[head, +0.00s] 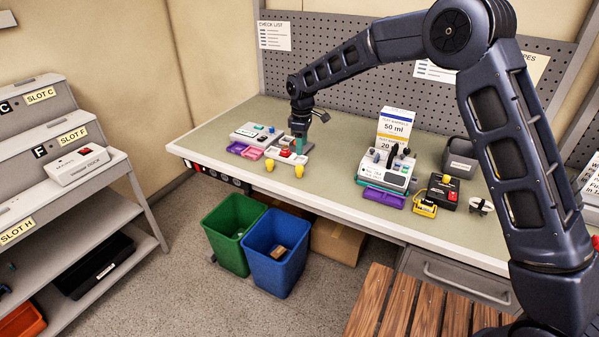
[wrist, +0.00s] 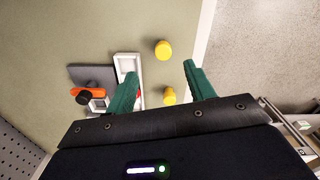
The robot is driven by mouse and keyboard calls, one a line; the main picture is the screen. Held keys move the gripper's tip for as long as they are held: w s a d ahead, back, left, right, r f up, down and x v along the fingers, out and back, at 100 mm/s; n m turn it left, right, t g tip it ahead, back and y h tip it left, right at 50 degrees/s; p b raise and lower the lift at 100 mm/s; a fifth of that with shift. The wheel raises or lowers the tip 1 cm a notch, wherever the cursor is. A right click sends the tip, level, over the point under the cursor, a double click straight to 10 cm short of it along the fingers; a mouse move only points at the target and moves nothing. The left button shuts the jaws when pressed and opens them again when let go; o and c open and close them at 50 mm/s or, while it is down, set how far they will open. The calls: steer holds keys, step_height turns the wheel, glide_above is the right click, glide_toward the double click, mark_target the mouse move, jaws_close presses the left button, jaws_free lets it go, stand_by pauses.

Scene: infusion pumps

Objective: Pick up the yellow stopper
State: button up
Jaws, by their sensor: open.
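Two small yellow stoppers stand on the bench near its front edge, one on the left (head: 269,165) and one on the right (head: 299,171) in the head view. In the wrist view one stopper (wrist: 169,97) lies between the lines of my green fingers and the other (wrist: 163,50) lies just past the fingertips. My gripper (head: 300,146) points down, with its fingers wide apart and nothing held; it also shows in the wrist view (wrist: 160,69). It is over or just behind a white tray (head: 303,158) beside the stoppers. Its exact height is unclear.
Another pump (head: 385,172), a yellow device (head: 425,207) and a grey bin (head: 460,158) stand to the right.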

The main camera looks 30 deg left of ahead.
mark_target(299, 167)
steer(key=shift+s+a+f, duration=0.3)
steer(key=shift+a+f, duration=0.1)
steer(key=shift+f, duration=5.3)
steer(key=c, duration=1)
steer(key=shift+c, duration=0.2)
steer(key=shift+r, duration=0.1)
step_height(299, 167, up, 20)
